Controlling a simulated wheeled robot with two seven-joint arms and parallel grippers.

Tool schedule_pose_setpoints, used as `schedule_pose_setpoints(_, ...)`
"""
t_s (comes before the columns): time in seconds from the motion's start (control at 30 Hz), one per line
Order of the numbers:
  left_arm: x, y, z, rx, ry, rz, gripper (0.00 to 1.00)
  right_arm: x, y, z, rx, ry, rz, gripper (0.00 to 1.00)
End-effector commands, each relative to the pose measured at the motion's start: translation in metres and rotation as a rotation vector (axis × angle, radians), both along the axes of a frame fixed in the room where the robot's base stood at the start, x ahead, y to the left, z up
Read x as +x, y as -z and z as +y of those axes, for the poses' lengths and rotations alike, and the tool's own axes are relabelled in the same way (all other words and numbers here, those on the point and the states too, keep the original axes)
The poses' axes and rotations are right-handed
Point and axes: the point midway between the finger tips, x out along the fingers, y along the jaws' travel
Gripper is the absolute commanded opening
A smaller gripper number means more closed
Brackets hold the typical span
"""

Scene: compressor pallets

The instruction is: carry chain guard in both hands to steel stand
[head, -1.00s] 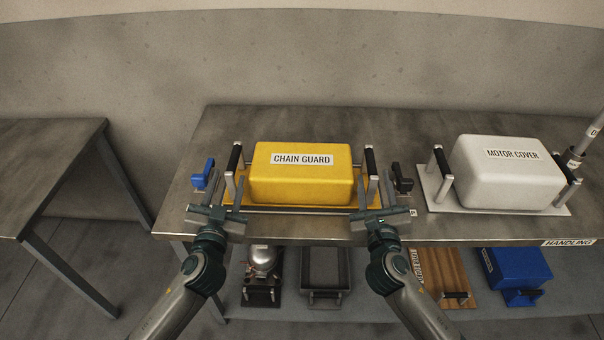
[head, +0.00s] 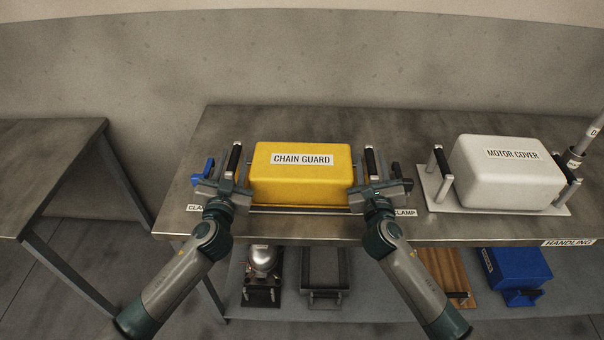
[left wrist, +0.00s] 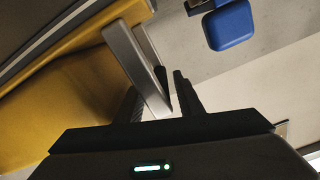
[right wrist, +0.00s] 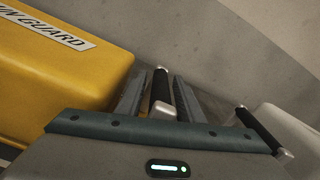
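In the left wrist view the fingers (left wrist: 160,98) stand on either side of the handle (left wrist: 138,68). My right gripper (head: 370,172) is open around the right handle (head: 370,159). The right wrist view shows that handle (right wrist: 161,88) between the spread fingers (right wrist: 160,98). No stand is labelled in view; a bare steel-topped table (head: 50,160) stands at left.
A blue clamp (head: 203,172) and a dark clamp (head: 400,171) flank the chain guard. A white motor cover (head: 508,172) on a handled plate stands to the right. Several items, including a blue box (head: 517,270), lie on the lower shelf. A floor gap separates the two tables.

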Motion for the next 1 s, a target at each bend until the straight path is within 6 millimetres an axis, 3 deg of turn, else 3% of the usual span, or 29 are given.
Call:
schedule_pose_setpoints(0.03, -0.0001, 0.0000, -0.0001, 0.000, 0.000, 0.000, 0.21, -0.0001, 0.0001, -0.0001, 0.000, 0.000, 0.000, 0.21)
schedule_pose_setpoints(0.13, -0.0001, 0.0000, 0.0001, 0.000, 0.000, 0.000, 0.00, -0.0001, 0.0001, -0.0002, -0.001, 0.000, 0.000, 0.00)
schedule_pose_setpoints(1.0, 0.0000, 0.0001, 0.0014, 0.005, -0.002, -0.001, 0.00, -0.0001, 0.0002, -0.0017, -0.007, 0.003, 0.000, 0.00)
